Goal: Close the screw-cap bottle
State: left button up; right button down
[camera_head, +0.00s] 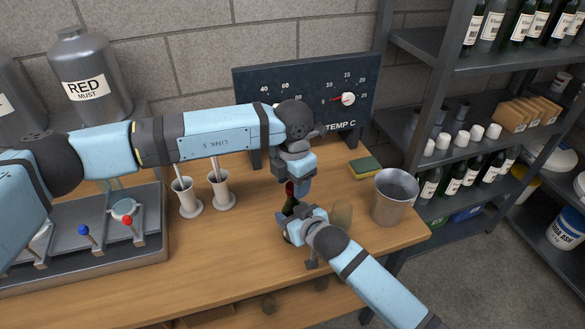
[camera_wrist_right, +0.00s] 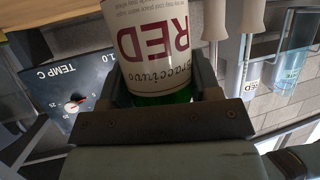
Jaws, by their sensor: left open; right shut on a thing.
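My right gripper (camera_head: 296,226) is shut on the bottle body, seen also in the right wrist view (camera_wrist_right: 157,85). My left gripper (camera_head: 292,186) is open, pointing down directly over the bottle's top. It partly hides the top, so I cannot tell whether the red part is a loose cap or touches the fingers.
A metal bucket (camera_head: 394,197) and a yellow-green sponge (camera_head: 366,168) stand right of the bottle. A temperature panel (camera_head: 285,87) is behind. Some front table surface is clear.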

pick_arm(q)
jog(key=shift+f, duration=0.25)
jog(key=c, duration=0.9)
jog(key=shift+c, duration=0.2)
jog(key=o, duration=1.1)
notch_tip(320, 180, up, 12)
jog(key=shift+r, duration=0.1)
